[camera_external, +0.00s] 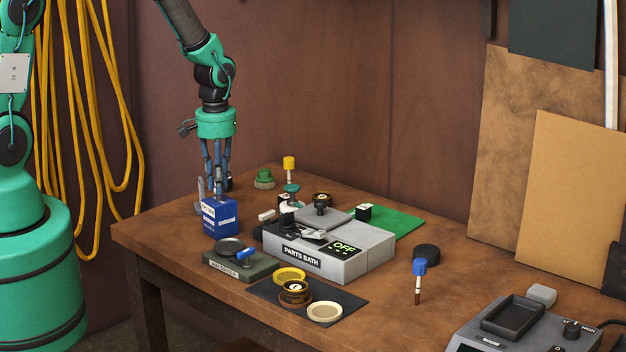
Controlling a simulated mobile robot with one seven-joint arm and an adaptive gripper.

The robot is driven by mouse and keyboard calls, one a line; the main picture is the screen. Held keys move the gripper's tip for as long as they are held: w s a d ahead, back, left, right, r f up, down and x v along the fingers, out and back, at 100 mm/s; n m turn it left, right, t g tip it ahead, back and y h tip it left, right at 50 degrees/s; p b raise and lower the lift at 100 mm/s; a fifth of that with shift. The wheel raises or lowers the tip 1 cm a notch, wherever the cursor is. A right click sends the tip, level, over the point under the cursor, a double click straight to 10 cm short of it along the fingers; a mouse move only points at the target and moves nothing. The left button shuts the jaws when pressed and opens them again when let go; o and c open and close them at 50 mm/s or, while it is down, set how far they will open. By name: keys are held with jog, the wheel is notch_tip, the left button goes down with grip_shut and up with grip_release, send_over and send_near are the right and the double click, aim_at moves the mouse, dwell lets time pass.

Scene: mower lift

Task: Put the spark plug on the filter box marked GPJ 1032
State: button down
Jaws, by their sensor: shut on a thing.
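My gripper (215,184) points down at the left end of the bench. The box looks upright and at or close to the bench top. Its print is too small to read, so I cannot tell whether it is marked GPJ 1032. I cannot pick out a spark plug for certain.
A grey parts bath (300,262) with an OFF display stands right of the box. A dark green tray (235,268) is in front. A black mat (345,304) holds round parts. A blue-capped upright item (418,280) stands right. Bare bench lies around it.

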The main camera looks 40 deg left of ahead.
dwell(0.3)
jog(key=c, duration=1.6)
grip_release()
jog(key=shift+f, duration=0.1)
notch_tip(320, 180, up, 12)
jog(key=shift+r, duration=0.15)
